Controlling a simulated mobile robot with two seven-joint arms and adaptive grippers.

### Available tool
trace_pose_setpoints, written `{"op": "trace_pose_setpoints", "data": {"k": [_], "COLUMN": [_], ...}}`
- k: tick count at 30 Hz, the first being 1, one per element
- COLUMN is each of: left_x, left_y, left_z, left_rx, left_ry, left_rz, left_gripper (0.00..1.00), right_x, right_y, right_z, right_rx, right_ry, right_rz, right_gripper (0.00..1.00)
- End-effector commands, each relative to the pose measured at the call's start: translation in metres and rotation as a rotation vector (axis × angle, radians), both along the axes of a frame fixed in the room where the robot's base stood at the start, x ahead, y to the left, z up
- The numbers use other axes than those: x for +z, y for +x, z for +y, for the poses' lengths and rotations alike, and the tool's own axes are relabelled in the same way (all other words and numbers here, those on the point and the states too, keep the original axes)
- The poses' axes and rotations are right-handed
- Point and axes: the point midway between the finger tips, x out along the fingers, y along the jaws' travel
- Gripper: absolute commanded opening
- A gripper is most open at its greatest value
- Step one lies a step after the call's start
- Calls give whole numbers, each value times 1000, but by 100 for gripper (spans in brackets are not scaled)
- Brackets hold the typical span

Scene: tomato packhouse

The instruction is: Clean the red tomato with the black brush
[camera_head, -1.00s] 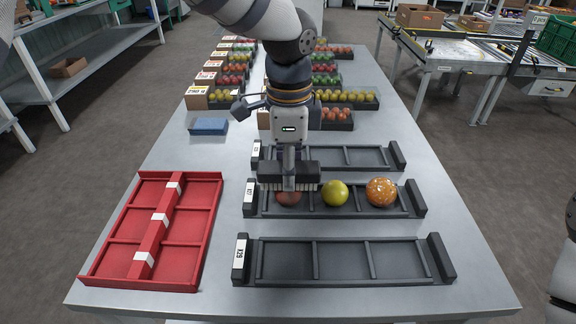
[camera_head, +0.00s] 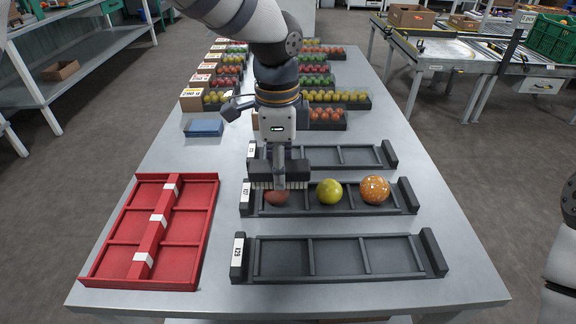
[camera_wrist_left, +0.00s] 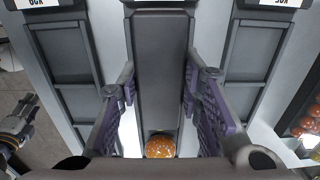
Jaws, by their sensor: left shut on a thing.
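My left gripper (camera_head: 280,178) is shut on the black brush (camera_head: 299,172), with the bristles pointing down. The brush is at the left compartment of the middle black tray (camera_head: 410,195). The red tomato (camera_head: 277,198) lies in that compartment, directly under the bristles and partly hidden by the brush; whether they touch is hard to tell. A yellow-green tomato (camera_head: 329,191) and a speckled orange tomato (camera_head: 374,190) sit in the other compartments. In the left wrist view, the purple-padded fingers (camera_wrist_left: 160,105) flank the dark brush, and the orange tomato (camera_wrist_left: 160,146) shows below.
Empty black trays stand in front (camera_head: 340,281) and behind (camera_head: 390,154). An empty red divided tray (camera_head: 205,242) is at the left, with a blue block (camera_head: 204,127) behind it. Several filled tomato boxes stand at the back. Bare table lies between the red and black trays.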

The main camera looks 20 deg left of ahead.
Motion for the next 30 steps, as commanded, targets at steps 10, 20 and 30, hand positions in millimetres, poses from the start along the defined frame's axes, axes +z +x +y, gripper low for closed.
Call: {"op": "trace_pose_setpoints", "data": {"k": [10, 20, 30], "left_x": [-6, -9, -10], "left_y": [-6, -5, 2], "left_z": [16, 11, -12], "left_rx": [0, -1, -1], "left_ry": [5, 6, 5], "left_rz": [13, 18, 18], "left_gripper": [2, 0, 0], "right_x": [4, 2, -2], "right_y": [4, 2, -3], "right_z": [0, 0, 0], "right_rx": [0, 0, 0], "right_ry": [0, 0, 0], "right_rz": [-17, -8, 10], "right_gripper": [40, 40, 40]}}
